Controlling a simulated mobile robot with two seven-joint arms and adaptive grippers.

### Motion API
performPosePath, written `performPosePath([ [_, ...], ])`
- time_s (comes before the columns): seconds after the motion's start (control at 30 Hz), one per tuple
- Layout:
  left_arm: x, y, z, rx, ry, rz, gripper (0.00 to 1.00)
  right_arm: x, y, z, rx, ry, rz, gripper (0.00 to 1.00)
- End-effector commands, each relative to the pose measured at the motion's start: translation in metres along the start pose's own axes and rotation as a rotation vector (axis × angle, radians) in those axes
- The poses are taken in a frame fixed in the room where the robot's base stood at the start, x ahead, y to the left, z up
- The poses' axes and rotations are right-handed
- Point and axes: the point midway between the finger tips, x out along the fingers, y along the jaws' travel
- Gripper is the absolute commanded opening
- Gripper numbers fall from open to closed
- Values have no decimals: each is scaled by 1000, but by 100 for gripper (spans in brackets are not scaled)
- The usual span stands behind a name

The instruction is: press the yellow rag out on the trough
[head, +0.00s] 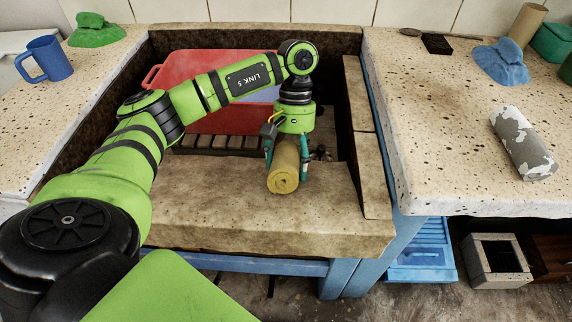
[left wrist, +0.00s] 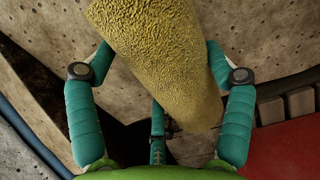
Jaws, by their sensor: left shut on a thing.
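The yellow rag (head: 284,172) is a rolled cylinder with a spiral end facing the front in the head view. My left gripper (head: 286,160) points down and is shut on the rag, with its teal fingers on either side. In the left wrist view the rag (left wrist: 165,65) fills the space between the fingers of the left gripper (left wrist: 160,75). The rag is over the front ledge of the stone trough (head: 215,205); I cannot tell whether it touches the stone. My right gripper is not in view.
A red basin (head: 190,62) stands inside the trough behind my left arm, by a slatted rack (head: 215,142). A blue mug (head: 44,60) and a green rag (head: 95,30) are on the left counter. A blue rag (head: 500,62) and a grey-white cylinder (head: 524,142) lie on the right counter.

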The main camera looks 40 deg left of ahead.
Motion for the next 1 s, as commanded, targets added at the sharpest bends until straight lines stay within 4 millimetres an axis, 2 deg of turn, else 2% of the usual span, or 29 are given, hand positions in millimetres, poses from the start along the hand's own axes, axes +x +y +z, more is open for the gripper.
performPosePath([
  [0.03,-9,0,0,0,4,4,42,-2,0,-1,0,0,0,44],
  [0.2,-28,0,0,-1,6,6,42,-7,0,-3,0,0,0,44],
  [0.5,-55,0,0,-1,7,6,42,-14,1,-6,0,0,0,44],
  [1.0,-58,-1,0,-2,7,6,42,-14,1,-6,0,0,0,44],
])
